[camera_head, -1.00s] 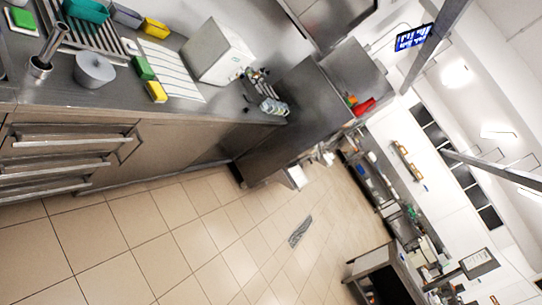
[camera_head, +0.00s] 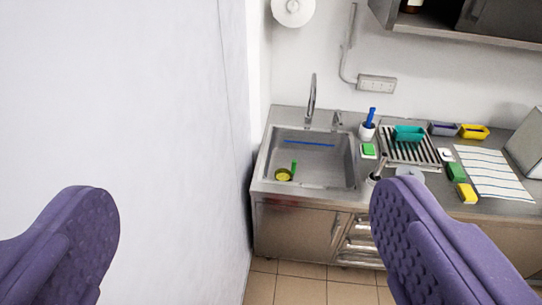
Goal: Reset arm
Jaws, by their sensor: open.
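My gripper (camera_head: 240,245) shows as two purple textured fingers at the lower left and lower right of the view. The fingers are wide apart with nothing between them. The gripper is in the air in front of a steel sink counter (camera_head: 300,198), apart from it. The left finger shows against a pale wall, and the right finger covers part of the counter's drawers.
The pale wall (camera_head: 130,90) fills the left side. The sink basin (camera_head: 325,170) holds a green-handled yellow item (camera_head: 284,174) and a blue stick (camera_head: 309,143). A drying rack (camera_head: 425,154), sponges (camera_head: 466,193) and a striped cloth (camera_head: 495,175) lie to the right. Tiled floor (camera_head: 300,290) is below.

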